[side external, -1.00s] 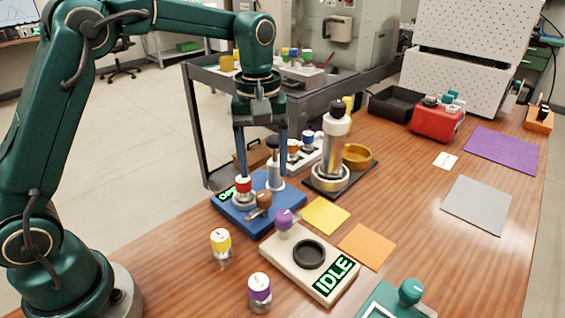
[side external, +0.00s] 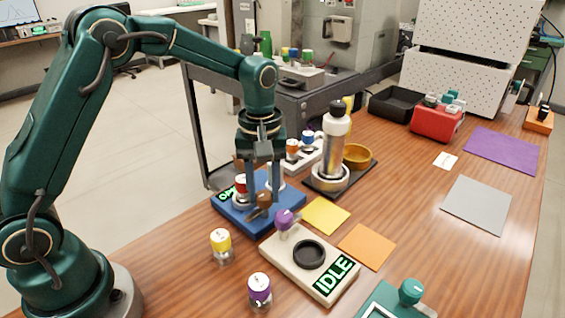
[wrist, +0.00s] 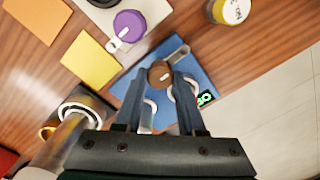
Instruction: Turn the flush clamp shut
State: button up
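A brown knob (side external: 264,199) with a metal lever sits on the blue base (side external: 232,213), which has a green lit label on its left side; I take it as the flush clamp. My gripper (side external: 264,203) points down over it, one finger at each side of the knob. In the wrist view, the brown knob (wrist: 160,74) shows between the fingertips (wrist: 161,76) and fills most of the gap. Whether the fingers press on it cannot be told. The lever points up and right in the wrist view.
A red-and-white capped vial (side external: 241,185) stands on the base close to the fingers. A cream unit reading IDLE (side external: 318,283) with a purple knob (side external: 285,222) stands in front. Yellow (side external: 221,245) and purple (side external: 260,290) capped vials stand nearby. A tall bottle (side external: 336,145) stands behind.

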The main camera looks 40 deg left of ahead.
jog(key=shift+m, duration=0.3)
grip_shut()
jog(key=m, duration=0.3)
jog(key=shift+m, duration=0.4)
jog(key=m, duration=0.4)
jog(key=shift+r+m, duration=0.1)
jog(key=shift+m, duration=0.2)
jog(key=m, duration=0.4)
jog(key=shift+d+m, duration=0.1)
jog(key=shift+m, duration=2.3)
jog(key=o, duration=1.1)
grip_release()
